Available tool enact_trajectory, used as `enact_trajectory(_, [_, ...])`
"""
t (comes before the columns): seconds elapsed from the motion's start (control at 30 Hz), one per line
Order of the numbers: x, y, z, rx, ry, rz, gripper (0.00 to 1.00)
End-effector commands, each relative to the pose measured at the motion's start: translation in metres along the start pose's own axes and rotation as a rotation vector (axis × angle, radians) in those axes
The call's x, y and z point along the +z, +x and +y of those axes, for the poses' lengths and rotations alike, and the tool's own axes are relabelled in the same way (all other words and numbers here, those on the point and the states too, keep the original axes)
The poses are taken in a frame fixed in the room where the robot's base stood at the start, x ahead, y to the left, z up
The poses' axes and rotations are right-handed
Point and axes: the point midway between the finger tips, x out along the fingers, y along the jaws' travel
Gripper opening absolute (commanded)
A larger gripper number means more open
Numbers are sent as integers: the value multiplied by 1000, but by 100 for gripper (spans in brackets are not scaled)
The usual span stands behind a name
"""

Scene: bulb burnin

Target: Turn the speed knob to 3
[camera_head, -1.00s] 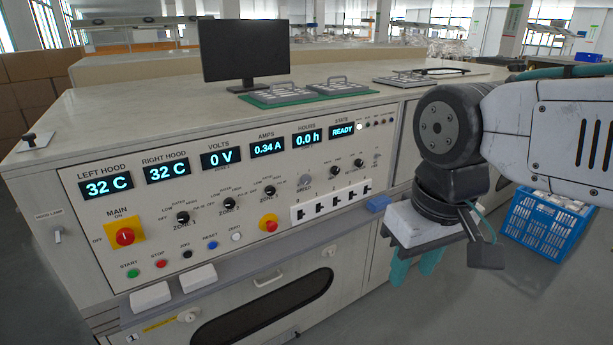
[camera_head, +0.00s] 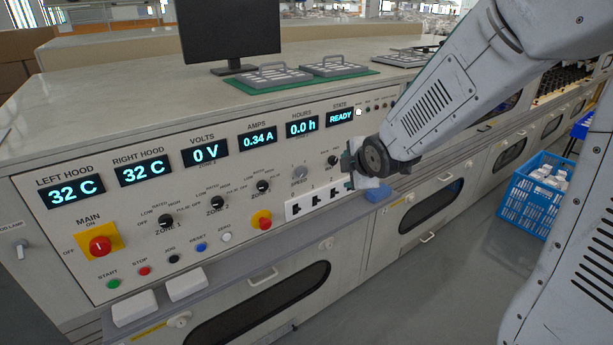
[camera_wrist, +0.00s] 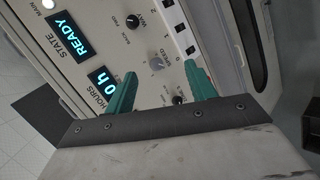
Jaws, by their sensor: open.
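The speed knob (camera_head: 299,173) is a small grey dial on the sloped front panel, above the white socket strip. Its setting is too small to read. In the wrist view the grey knob (camera_wrist: 156,63) shows between my two teal fingertips, by the SPEED lettering. My gripper (camera_wrist: 159,69) is open and empty, its fingers spread either side of the knob in that picture; I cannot tell how far off the panel they are. In the head view my gripper (camera_head: 350,160) is at the panel's right part, right of the knob, with its fingers mostly hidden.
Black zone knobs (camera_head: 262,186) lie left of the speed knob, and another black knob (camera_head: 333,160) is to its right. The socket strip (camera_head: 318,199) is just below. A red emergency button (camera_head: 261,220), a blue block (camera_head: 377,193) on the ledge and a blue crate (camera_head: 540,200) are nearby.

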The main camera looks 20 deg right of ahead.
Motion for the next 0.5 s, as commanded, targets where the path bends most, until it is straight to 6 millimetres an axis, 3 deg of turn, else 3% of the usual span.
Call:
enact_trajectory(0.03, [-2, 24, -1, 46, -111, 27, 55])
enact_trajectory(0.2, [-15, 84, 1, 285, -509, 98, 55])
enact_trajectory(0.33, [-25, 113, -8, 476, -755, 106, 55])
enact_trajectory(0.5, [-32, 129, -23, 672, -958, 73, 55])
